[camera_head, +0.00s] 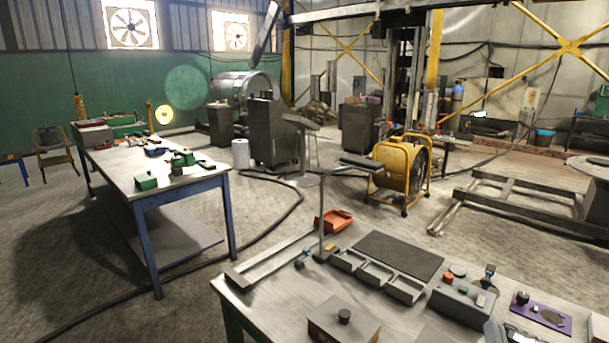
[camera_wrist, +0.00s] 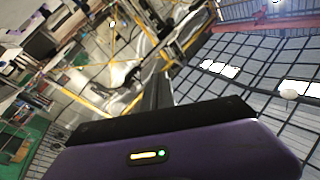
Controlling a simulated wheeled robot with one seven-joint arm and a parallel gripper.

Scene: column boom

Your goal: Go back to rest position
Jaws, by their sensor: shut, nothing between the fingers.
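My gripper (camera_wrist: 163,78) shows in the wrist view, with a purple body and a black bar across it at the bottom. Its dark fingers rise together from the bar near the middle of the picture and are shut, with nothing held between them. The wrist view is tilted: a grid-like ceiling with bright panels fills the right side, and the workshop lies at the left. I cannot make out my gripper in the head view.
A near workbench (camera_head: 272,296) holds grey trays, an orange tray (camera_head: 333,221) and a control box (camera_head: 464,298). A blue-legged table (camera_head: 190,181) stands left. A yellow fan (camera_head: 402,172) stands beyond. Open floor (camera_head: 260,235) lies between the tables, crossed by a dark cable.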

